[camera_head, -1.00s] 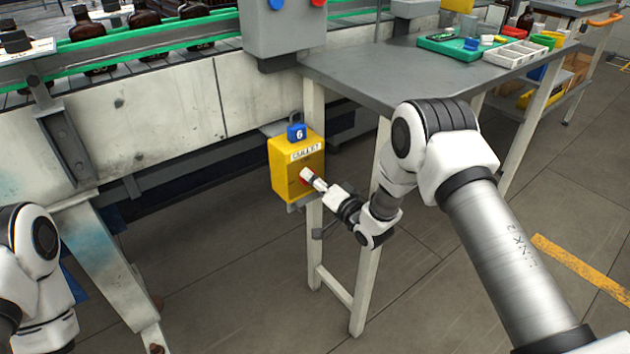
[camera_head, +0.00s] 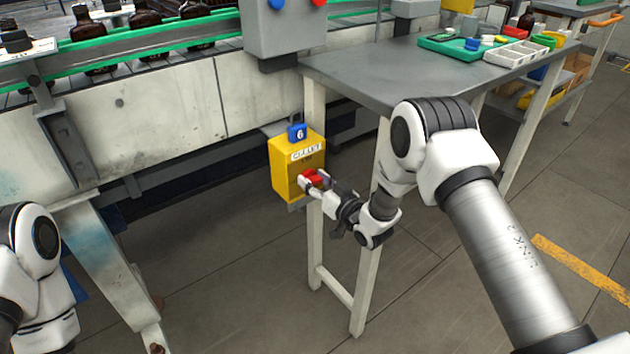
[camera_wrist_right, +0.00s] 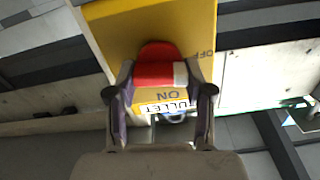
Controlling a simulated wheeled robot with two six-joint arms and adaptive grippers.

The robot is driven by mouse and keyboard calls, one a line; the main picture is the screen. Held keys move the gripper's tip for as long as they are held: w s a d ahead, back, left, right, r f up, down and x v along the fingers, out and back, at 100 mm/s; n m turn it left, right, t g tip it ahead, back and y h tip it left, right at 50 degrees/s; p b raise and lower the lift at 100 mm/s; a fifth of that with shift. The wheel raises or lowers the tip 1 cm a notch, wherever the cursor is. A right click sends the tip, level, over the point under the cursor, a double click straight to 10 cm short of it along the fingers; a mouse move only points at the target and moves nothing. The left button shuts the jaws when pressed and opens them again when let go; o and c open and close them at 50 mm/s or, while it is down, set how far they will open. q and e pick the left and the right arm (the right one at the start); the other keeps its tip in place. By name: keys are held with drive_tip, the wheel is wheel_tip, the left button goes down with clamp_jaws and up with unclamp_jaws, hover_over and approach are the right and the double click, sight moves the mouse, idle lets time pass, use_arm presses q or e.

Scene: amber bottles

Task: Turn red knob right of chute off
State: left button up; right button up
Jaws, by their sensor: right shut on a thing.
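The red knob (camera_head: 314,178) is on the front of a yellow box (camera_head: 284,172) fixed at the table leg. In the right wrist view the knob (camera_wrist_right: 155,75) lies as a crosswise bar between the fingers, its white end on the right, towards the OFF mark (camera_wrist_right: 209,54). The ON mark (camera_wrist_right: 168,95) shows upside down below the knob. My right gripper (camera_head: 312,183) is shut on the knob, with one finger on each side; it also shows in the right wrist view (camera_wrist_right: 160,88). My left gripper is out of view; only its arm shows at the left edge.
A blue padlock (camera_head: 297,132) marked 6 sits on top of the yellow box. The grey table (camera_head: 375,75) overhangs to the right, with trays on it. A conveyor (camera_head: 150,45) with brown bottles runs at the upper left. Open floor lies in front of the box.

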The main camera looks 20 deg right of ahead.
drive_tip(key=shift+n, duration=0.8)
drive_tip(key=o, duration=1.2)
drive_tip(key=shift+a, duration=0.1)
drive_tip(key=shift+c, duration=0.2)
drive_tip(key=v, duration=1.2)
